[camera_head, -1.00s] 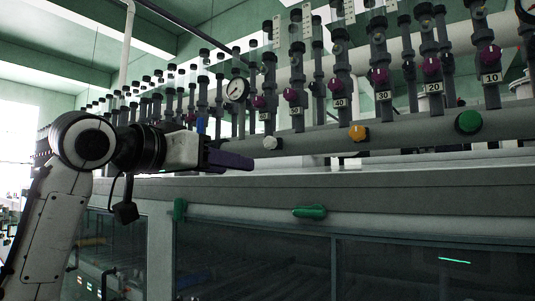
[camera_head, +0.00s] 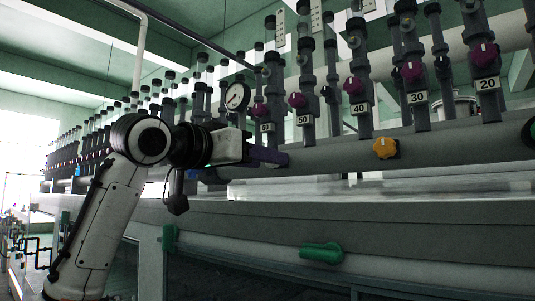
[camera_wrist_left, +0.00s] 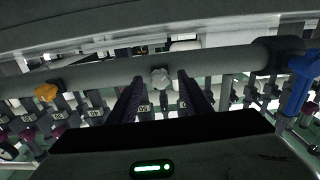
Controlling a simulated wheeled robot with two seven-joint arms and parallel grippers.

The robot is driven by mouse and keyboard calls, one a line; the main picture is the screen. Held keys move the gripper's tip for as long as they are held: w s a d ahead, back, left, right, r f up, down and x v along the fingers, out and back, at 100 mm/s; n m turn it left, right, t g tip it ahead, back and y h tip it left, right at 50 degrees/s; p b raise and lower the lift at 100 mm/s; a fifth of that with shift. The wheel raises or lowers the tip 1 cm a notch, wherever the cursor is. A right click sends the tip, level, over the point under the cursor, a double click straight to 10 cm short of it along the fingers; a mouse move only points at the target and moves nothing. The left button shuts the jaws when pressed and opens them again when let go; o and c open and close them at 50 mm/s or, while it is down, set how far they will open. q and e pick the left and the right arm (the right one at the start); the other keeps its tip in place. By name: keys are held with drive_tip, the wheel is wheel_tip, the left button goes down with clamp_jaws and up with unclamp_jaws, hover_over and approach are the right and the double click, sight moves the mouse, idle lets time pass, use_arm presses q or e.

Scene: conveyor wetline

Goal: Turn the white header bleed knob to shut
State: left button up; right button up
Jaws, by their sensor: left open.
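The white knob (camera_wrist_left: 161,77) sits on the grey header pipe (camera_wrist_left: 105,77) and shows in the left wrist view, between the fingertips in the picture. In the head view it is hidden behind my gripper. My left gripper (camera_head: 268,156) points right along the front of the header pipe (camera_head: 450,139) in the head view. In the left wrist view its two dark fingers (camera_wrist_left: 159,88) are apart, with the knob in line with the gap. I cannot tell whether they touch the knob. My right gripper is not in view.
A yellow knob (camera_head: 386,148) is farther right on the same pipe. Purple-knobbed valves (camera_head: 298,100) and a round gauge (camera_head: 237,96) stand above it. A blue valve (camera_wrist_left: 301,82) is at the right in the wrist view. A green handle (camera_head: 322,253) protrudes below the ledge.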

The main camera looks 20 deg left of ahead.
use_arm(q)
drive_tip(key=shift+x, duration=0.75)
drive_tip(key=shift+w, duration=0.2)
drive_tip(key=c, duration=1.1)
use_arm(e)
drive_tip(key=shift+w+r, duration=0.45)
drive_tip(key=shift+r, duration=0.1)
